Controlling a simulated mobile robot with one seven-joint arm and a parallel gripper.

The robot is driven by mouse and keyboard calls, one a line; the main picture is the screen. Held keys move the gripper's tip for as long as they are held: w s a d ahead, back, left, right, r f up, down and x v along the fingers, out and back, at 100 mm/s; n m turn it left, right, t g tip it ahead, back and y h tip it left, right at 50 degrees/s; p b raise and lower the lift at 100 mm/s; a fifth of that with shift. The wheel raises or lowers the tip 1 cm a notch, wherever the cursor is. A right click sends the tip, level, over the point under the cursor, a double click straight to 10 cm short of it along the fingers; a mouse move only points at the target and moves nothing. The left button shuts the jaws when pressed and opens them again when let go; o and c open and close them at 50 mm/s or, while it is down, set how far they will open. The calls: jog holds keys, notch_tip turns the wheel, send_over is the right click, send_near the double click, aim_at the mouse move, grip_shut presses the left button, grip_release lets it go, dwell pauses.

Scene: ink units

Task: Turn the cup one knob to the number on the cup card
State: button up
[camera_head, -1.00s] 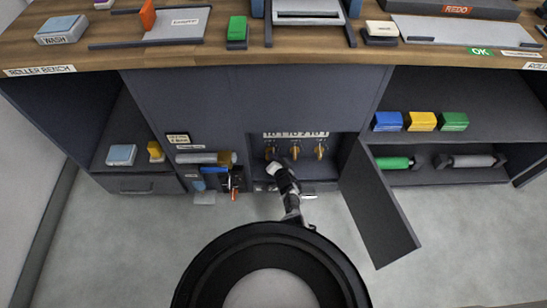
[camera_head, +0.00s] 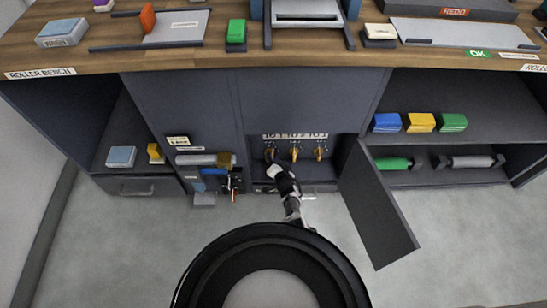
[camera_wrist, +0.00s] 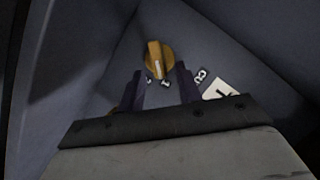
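Three yellow knobs sit in a row in the open cabinet bay, under a label strip (camera_head: 295,136). They are the left knob (camera_head: 269,154), the middle knob (camera_head: 294,153) and the right knob (camera_head: 318,152). My gripper (camera_head: 273,164) is at the left knob. In the wrist view a yellow knob (camera_wrist: 157,60) with a pale pointer line lies just beyond my gripper (camera_wrist: 163,80). The two dark fingers are apart with nothing visible between them, and contact cannot be told. A white tag (camera_wrist: 220,90) with partial lettering is to the right. A small card (camera_head: 178,141) on the cabinet front is too small to read.
The bay's door (camera_head: 378,205) hangs open on the right. A grey roller (camera_head: 196,159) and small tools are left of the bay. Shelves on the right hold coloured blocks (camera_head: 420,122) and a green roller (camera_head: 393,164). The floor in front is clear.

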jog(key=p+v, duration=0.9)
jog(key=v, duration=0.4)
